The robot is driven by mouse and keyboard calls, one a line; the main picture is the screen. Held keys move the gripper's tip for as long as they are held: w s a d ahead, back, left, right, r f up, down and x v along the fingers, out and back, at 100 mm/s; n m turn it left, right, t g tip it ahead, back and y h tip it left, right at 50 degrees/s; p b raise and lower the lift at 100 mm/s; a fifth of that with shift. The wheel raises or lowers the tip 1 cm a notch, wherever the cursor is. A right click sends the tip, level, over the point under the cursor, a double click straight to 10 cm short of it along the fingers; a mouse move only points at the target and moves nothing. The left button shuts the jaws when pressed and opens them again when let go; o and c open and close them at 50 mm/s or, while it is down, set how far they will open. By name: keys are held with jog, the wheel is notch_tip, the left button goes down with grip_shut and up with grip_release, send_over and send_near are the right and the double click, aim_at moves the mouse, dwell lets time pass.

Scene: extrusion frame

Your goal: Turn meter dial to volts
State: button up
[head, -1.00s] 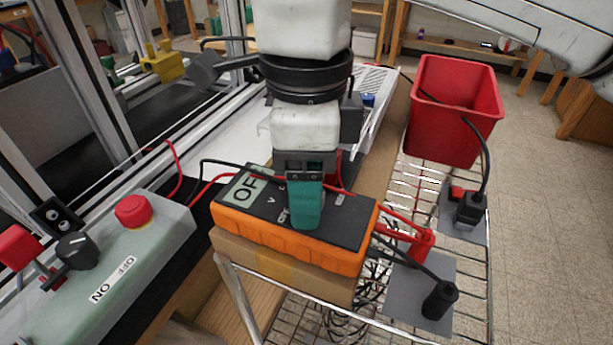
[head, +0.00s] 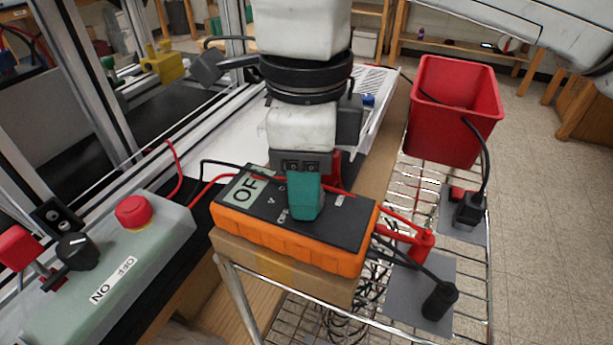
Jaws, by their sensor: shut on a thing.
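The multimeter (head: 232,218) is an orange-edged, dark-faced box lying on a cardboard box in the middle of the head view. Its display (head: 246,187) reads "OF", with the rest hidden or cut off by my arm. My gripper (head: 305,200) points down onto the meter's face with its teal fingers. The fingers are shut on the dial, which they hide. Marks such as "V" and "OFF" show to the left of the fingers. The dial's pointer is hidden, so its exact position cannot be seen.
Red and black leads run to probes (head: 438,300) on a grey pad at the right. A red bin (head: 455,110) stands on the wire cart (head: 415,180) behind. A control box (head: 110,265) with a red button (head: 134,211) and a black switch is at the left.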

jog(key=m, duration=0.5)
jog(key=shift+w+m, duration=0.1)
jog(key=shift+m, duration=0.3)
jog(key=m, duration=0.5)
jog(key=shift+d, duration=0.1)
jog(key=shift+m, duration=0.3)
jog(key=o, duration=1)
jog(key=shift+o, duration=0.2)
notch_tip(320, 180, up, 11)
jog(key=p, duration=0.1)
jog(key=shift+f, duration=0.1)
